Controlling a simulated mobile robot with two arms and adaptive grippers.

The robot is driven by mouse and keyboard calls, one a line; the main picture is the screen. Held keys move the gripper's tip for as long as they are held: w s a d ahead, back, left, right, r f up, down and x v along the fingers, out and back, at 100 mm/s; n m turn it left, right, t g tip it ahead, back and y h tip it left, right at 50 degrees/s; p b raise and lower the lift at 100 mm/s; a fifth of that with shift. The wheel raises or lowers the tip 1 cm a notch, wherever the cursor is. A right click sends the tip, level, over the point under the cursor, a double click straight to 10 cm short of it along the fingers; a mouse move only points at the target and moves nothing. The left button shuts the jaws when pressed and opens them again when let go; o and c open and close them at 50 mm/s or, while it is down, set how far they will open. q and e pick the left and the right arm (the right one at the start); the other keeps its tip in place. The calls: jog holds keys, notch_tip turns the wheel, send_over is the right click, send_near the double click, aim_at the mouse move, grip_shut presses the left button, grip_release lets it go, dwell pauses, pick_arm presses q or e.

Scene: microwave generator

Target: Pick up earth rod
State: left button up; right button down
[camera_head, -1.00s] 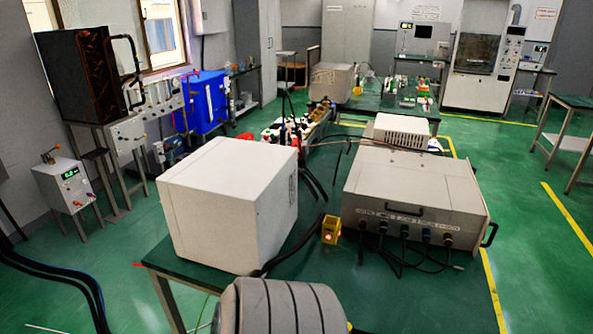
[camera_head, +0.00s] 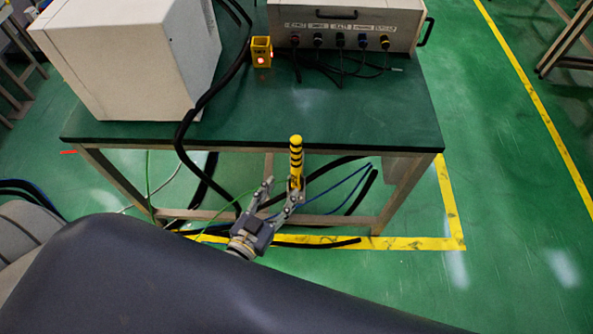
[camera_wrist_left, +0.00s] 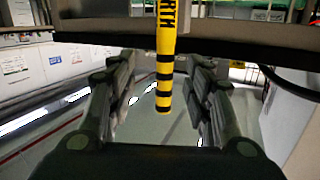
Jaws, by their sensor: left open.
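The earth rod (camera_head: 296,160) is yellow with black bands and stands upright at the front edge of the green table (camera_head: 330,115). My left gripper (camera_head: 281,183) is in front of the table edge, near the rod's lower part, with its fingers spread. In the left wrist view, the rod (camera_wrist_left: 165,65) hangs between the two open fingers (camera_wrist_left: 160,95), with black lettering on it. The rod looks apart from both fingers there. The rod's lower end is partly hidden by the gripper in the head view. My right gripper is out of view.
A white box (camera_head: 130,55) and a grey unit (camera_head: 345,25) with several cables stand on the table. A small yellow box (camera_head: 261,52) with a red light sits between them. Black hoses (camera_head: 205,100) run down over the table's front edge. Table legs stand nearby.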

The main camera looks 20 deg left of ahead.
pick_arm(q)
jog(key=n+t, duration=0.1)
jog(key=t, duration=0.1)
send_near(294, 151)
jog(key=shift+y, duration=0.4)
jog(key=w, duration=0.5)
jog(key=shift+d+r, duration=0.1)
jog(key=shift+d, duration=0.3)
jog(key=shift+w+d, duration=0.1)
jog(key=shift+w, duration=0.7)
jog(key=w, duration=0.2)
jog(key=w+p, duration=0.1)
jog(key=w, duration=0.1)
jog(key=shift+w+d+r, duration=0.1)
jog(key=shift+w+d, duration=0.15)
jog(key=shift+w, duration=0.15)
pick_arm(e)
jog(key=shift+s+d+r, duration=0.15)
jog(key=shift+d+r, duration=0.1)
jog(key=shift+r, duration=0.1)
pick_arm(q)
jog(key=shift+r, duration=0.1)
grip_shut()
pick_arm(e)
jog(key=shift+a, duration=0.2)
